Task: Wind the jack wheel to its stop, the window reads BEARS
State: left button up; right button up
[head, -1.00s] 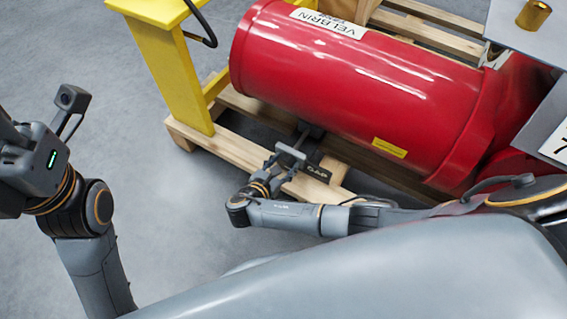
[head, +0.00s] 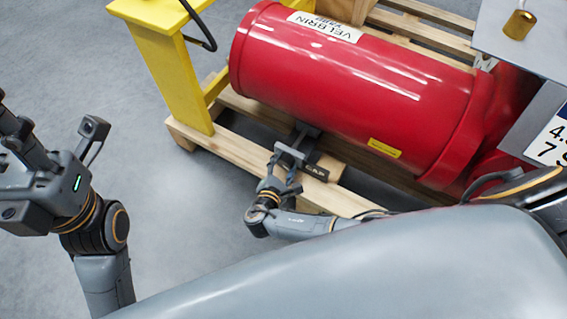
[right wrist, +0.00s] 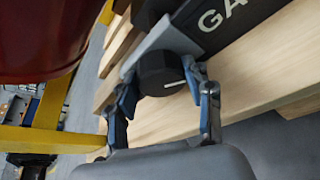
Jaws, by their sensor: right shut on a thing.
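The jack wheel is a dark, faceted knob with a white line (right wrist: 160,73) in the right wrist view. It sits on a grey bracket under the red cylinder. My right gripper (head: 283,160) is shut on the knob, with one finger on each side in the right wrist view (right wrist: 164,90). Beside it a dark plate (head: 316,170) reads GAP in the head view; only GA shows on this plate in the right wrist view (right wrist: 222,22). My left gripper (head: 22,140) is raised at the left, away from the jack, and its fingertips are unclear.
The red cylinder (head: 345,85) lies above a wooden pallet (head: 235,150). A yellow frame (head: 175,80) stands at its left end. A grey box with a brass cylinder (head: 519,24) is at the upper right. Grey floor (head: 90,45) is clear at the left.

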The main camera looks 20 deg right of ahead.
dwell(0.4)
jog(key=o, duration=1.1)
jog(key=shift+o, duration=0.2)
notch_tip(320, 180, up, 10)
